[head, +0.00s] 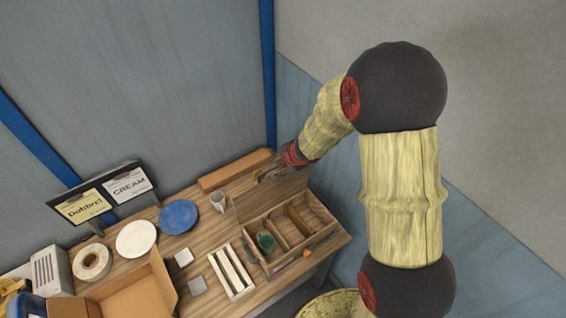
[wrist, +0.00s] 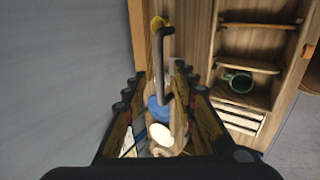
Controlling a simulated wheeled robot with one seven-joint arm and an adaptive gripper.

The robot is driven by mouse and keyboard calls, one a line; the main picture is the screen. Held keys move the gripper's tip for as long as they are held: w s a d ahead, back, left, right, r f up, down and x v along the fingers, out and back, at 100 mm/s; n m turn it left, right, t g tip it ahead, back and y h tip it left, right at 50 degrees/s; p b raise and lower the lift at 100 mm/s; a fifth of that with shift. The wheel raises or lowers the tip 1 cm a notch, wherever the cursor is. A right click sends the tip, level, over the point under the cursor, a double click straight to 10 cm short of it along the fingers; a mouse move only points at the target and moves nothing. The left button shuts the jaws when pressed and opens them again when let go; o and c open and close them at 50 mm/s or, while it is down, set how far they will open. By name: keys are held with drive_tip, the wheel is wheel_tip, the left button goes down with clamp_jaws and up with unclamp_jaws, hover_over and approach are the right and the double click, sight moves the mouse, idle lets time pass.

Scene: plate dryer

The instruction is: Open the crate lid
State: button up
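The wooden crate (head: 327,222) stands at the right end of the table, its inside exposed and split into compartments. Its lid (head: 262,198) is raised, standing up along the crate's back side. A green mug (head: 266,242) lies in the left compartment; it also shows in the wrist view (wrist: 238,81). My gripper (head: 271,174) is at the lid's upper edge. In the wrist view its fingers (wrist: 157,76) are apart, with a grey bar handle (wrist: 168,68) with a yellow-orange end between them. I see no clear grip on the handle.
Behind the lid are a long wooden block (head: 235,170) and a white mug (head: 218,201). Further left are a blue plate (head: 178,217), a white plate (head: 136,238) and a cardboard box (head: 150,292). A white slotted tray (head: 232,272) sits left of the crate. The wall is close behind.

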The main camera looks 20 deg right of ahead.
drive_tip(key=v, duration=0.6)
drive_tip(key=shift+s, duration=0.1)
idle(0.4)
